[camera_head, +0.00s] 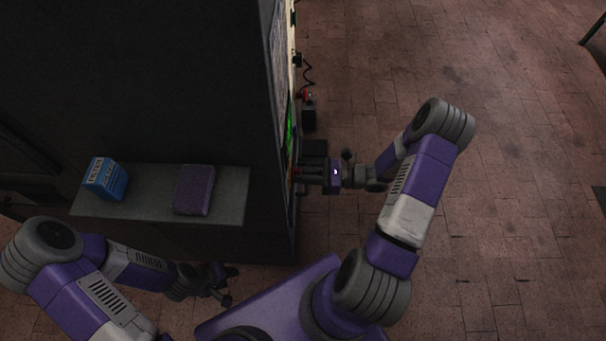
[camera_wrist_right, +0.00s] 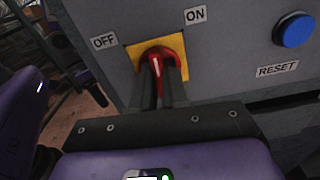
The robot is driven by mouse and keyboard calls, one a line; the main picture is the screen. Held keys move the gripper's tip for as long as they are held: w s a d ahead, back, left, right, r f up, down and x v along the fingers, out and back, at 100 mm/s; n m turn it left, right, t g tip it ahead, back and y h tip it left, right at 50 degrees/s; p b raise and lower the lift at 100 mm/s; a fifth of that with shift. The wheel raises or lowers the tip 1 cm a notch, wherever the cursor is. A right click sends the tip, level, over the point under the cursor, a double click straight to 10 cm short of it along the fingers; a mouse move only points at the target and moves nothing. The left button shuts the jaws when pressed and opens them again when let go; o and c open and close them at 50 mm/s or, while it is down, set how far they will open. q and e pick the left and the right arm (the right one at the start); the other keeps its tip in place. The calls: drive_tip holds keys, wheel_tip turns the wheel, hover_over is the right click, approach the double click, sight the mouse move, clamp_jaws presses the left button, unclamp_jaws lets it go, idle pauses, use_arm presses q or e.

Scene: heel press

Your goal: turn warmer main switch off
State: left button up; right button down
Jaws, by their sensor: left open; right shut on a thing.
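The red rotary switch (camera_wrist_right: 152,57) sits on a yellow plate (camera_wrist_right: 133,57) on a grey panel in the right wrist view. An OFF label (camera_wrist_right: 103,41) is left of the plate and an ON label (camera_wrist_right: 195,15) is at its upper right. My right gripper (camera_wrist_right: 166,80) is shut on the red handle, its dark fingers partly hiding it. Which label the handle points at I cannot tell. In the head view my right gripper (camera_head: 299,174) reaches the machine's right-hand face; the switch is hidden there. My left gripper (camera_head: 224,284) is open and empty, below the shelf.
A blue button (camera_wrist_right: 293,29) with a RESET label (camera_wrist_right: 277,69) is right of the switch. The dark machine (camera_head: 180,80) fills the upper left. Its side shelf (camera_head: 140,207) holds a blue box (camera_head: 105,179) and a purple block (camera_head: 194,190). Brick floor at right is clear.

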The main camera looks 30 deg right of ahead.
drive_tip(key=shift+n+b, duration=1)
drive_tip(key=shift+n, duration=3.9)
drive_tip(key=c, duration=1.1)
unclamp_jaws()
drive_tip(key=shift+c, duration=0.2)
drive_tip(key=shift+d, duration=0.1)
drive_tip(key=p+v, duration=0.1)
drive_tip(key=v, duration=0.6)
drive_tip(key=shift+d, duration=0.25)
drive_tip(key=shift+s, duration=0.15)
